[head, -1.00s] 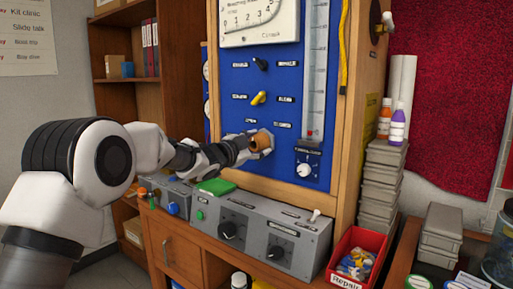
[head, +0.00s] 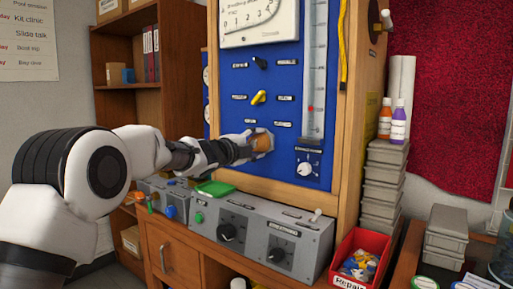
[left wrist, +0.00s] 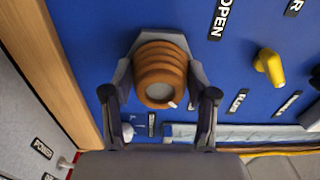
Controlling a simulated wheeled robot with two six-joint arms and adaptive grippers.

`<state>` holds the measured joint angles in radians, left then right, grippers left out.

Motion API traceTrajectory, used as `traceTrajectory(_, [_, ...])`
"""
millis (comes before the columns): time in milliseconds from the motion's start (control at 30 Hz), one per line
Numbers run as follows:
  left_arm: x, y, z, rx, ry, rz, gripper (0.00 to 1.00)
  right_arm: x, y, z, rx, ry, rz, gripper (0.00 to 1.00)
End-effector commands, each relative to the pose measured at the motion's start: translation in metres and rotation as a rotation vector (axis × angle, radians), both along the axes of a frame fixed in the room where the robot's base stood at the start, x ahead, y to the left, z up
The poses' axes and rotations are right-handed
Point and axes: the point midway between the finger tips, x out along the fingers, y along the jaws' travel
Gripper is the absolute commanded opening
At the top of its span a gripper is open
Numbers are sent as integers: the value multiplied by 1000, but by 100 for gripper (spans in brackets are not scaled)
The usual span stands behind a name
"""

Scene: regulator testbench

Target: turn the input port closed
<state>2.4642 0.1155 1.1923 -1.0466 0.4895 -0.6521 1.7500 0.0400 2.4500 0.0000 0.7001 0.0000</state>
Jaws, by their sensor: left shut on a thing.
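The input port is an orange-brown ribbed knob (head: 262,143) low on the blue panel (head: 225,115). In the left wrist view the knob (left wrist: 160,62) sits between the two fingers, with a pale round centre and a small white mark at its lower right rim. My left gripper (head: 254,143) is shut on it, one finger on each side; its fingers also show in the left wrist view (left wrist: 161,80). An OPEN label (left wrist: 221,18) is on the panel beside the knob. In the head view the gripper hides part of the knob and the labels near it. My right gripper is not in view.
A yellow lever (head: 258,97) and a black lever (head: 259,62) are above the knob. A flow tube (head: 315,60) and a white dial (head: 306,168) are to its right. Grey control boxes (head: 252,240) and a green item (head: 215,188) lie below the arm. A red bin (head: 356,256) stands front right.

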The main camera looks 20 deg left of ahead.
Motion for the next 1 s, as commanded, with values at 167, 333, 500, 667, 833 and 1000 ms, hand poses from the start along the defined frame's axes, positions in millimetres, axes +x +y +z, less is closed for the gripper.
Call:
traceTrajectory(167, [0,1,2,32,-16,1,23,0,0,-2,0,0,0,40])
traceTrajectory(333, [0,1,3,40,-19,1,23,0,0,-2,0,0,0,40])
traceTrajectory(500, [0,1,3,41,-20,1,23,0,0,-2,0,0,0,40])
traceTrajectory(667, [0,1,4,40,-20,1,83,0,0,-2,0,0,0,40])
traceTrajectory(833, [0,1,2,39,-17,1,84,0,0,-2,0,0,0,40])
traceTrajectory(1000, [-1,1,2,39,-16,1,84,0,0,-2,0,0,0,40])
